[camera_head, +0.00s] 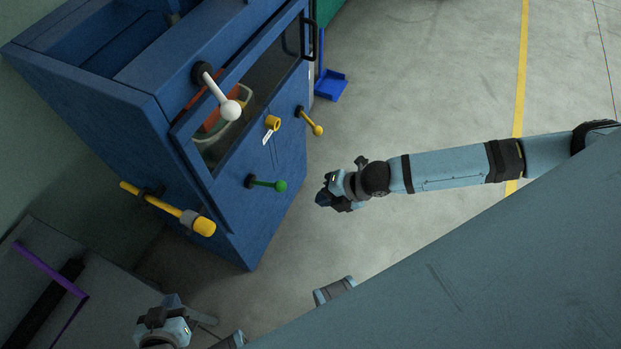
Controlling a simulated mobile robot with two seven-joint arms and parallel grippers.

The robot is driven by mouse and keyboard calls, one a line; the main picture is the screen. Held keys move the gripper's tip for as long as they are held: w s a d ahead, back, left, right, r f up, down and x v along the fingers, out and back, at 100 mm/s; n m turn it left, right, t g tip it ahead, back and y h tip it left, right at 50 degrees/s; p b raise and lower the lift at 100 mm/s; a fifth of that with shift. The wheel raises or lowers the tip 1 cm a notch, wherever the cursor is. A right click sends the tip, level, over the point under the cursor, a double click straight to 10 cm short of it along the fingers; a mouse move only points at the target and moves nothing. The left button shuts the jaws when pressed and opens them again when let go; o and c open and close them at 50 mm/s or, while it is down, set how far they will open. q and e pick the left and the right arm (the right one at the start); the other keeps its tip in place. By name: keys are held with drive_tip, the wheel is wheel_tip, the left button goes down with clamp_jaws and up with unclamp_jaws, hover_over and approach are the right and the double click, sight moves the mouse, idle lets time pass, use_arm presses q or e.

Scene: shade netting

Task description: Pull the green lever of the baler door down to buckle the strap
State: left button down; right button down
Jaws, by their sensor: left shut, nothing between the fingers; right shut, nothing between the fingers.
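The blue baler (240,207) stands at the upper left with its door facing right. The green lever (280,185) sticks out to the right from the lower door, with a round green knob at its end. My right gripper (322,200) is right of the green lever and a little lower in the picture, apart from it, shut and empty. My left gripper (168,301) is at the bottom left, below the baler, shut and empty. Its fingertips are hard to make out. No strap can be made out clearly.
A white-knobbed lever (219,96), a yellow lever (311,122) and a yellow ring with a tag (272,123) are on the baler. A long yellow handle (170,208) projects at its lower left. A grey surface with a purple strip (47,266) is lower left.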

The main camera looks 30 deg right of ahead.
drive_tip(key=shift+s+d+r, duration=0.25)
drive_tip(key=shift+d+r, duration=0.05)
drive_tip(key=s+a+r+m+t+y, duration=0.2)
drive_tip(key=a+r+m+t, duration=0.2)
drive_tip(key=a+m, duration=0.85)
drive_tip(key=s+d+f+m+t+h, duration=0.1)
drive_tip(key=s+d+f+m+h, duration=0.15)
drive_tip(key=d+m, duration=0.3)
drive_tip(key=s+d+f+m+t+h, duration=0.1)
drive_tip(key=s+d+m+h, duration=0.25)
drive_tip(key=m, duration=0.35)
wheel_tip(320, 180, up, 12)
drive_tip(key=p, duration=1.4)
drive_tip(key=shift+s+d+n, duration=0.15)
drive_tip(key=shift+d+n, duration=0.25)
drive_tip(key=shift+d, duration=0.05)
